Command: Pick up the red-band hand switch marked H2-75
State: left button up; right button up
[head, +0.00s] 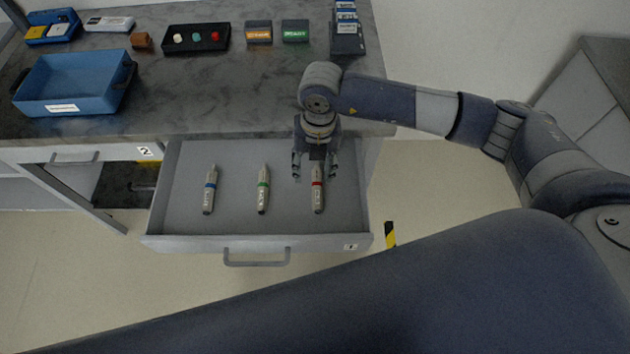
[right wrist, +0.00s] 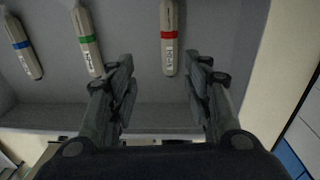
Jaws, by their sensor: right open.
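The red-band hand switch (head: 317,193) lies in the open drawer, the rightmost of three grey switches. In the right wrist view its red band and lower end (right wrist: 169,50) show between my fingers, a little beyond the tips. Its label is too small to read surely. My right gripper (head: 315,172) is open above the drawer, just at the upper end of this switch, with nothing between its fingers. In the right wrist view the open fingers (right wrist: 162,75) stand wide either side of it. My left gripper is not in view.
A green-band switch (head: 263,190) and a blue-band switch (head: 210,190) lie to the left in the drawer (head: 185,226). The worktop above holds a blue bin (head: 33,101), a black button box (head: 196,48) and small boxes along the back.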

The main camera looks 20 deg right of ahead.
jog(key=d+f, duration=0.1)
jog(key=d, duration=0.1)
jog(key=p, duration=0.1)
send_over(317, 187)
jog(key=shift+h, duration=0.4)
jog(key=f, duration=0.4)
jog(key=shift+s+d+f, duration=0.15)
jog(key=shift+d, duration=0.15)
jog(key=shift+a+f+p, duration=0.1)
jog(key=shift+f+p, duration=0.35)
jog(key=shift+f, duration=0.15)
jog(key=f+p, duration=0.1)
jog(key=f, duration=0.2)
jog(key=shift+a+f, duration=0.15)
jog(key=shift+a, duration=0.05)
jog(key=shift+f, duration=0.45)
grip_shut()
